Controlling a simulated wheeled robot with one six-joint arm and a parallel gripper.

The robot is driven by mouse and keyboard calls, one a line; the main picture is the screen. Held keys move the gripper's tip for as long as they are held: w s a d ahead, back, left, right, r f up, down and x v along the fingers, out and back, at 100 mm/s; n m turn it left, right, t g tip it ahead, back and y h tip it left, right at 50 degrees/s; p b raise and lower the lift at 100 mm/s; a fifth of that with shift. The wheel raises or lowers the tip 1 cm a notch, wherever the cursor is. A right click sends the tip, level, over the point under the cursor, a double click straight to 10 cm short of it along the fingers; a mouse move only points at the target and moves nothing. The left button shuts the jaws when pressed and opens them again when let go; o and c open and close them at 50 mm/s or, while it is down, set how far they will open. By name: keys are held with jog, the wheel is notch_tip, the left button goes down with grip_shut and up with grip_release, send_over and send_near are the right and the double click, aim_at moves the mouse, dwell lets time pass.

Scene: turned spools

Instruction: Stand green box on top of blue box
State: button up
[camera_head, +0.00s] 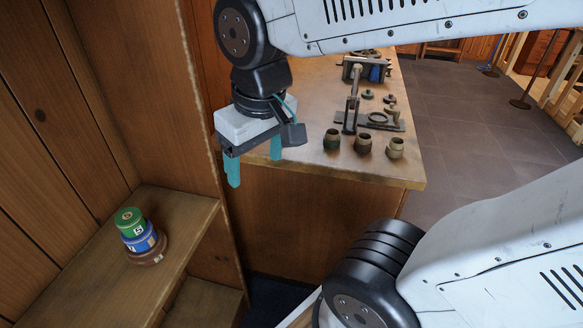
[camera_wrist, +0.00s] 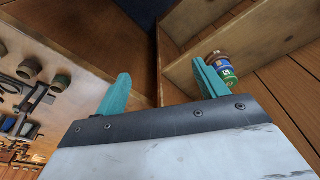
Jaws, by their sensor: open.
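The green box (camera_head: 128,217) is a short round piece on top of the blue box (camera_head: 139,236), upright and touching it. The blue box rests on a wider brown round base (camera_head: 148,250) on the wooden shelf. The stack also shows in the wrist view, with the blue box (camera_wrist: 225,70) partly beside a fingertip and the green box (camera_wrist: 230,80) nearest the camera. My gripper (camera_head: 254,166) is open and empty, with teal fingers pointing down, to the right of the stack and above it, well apart from it.
The wooden shelf (camera_head: 100,285) has tall plank walls at its left and back. A workbench (camera_head: 300,170) behind my gripper carries several small turned cups (camera_head: 363,143) and a dark metal fixture (camera_head: 379,121). Open floor (camera_head: 470,130) lies to the right of the bench.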

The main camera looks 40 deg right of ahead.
jog(key=s+d+m, duration=0.1)
jog(key=s+d, duration=0.1)
jog(key=s, duration=0.4)
jog(key=shift+d+g, duration=0.2)
jog(key=shift+g, duration=0.2)
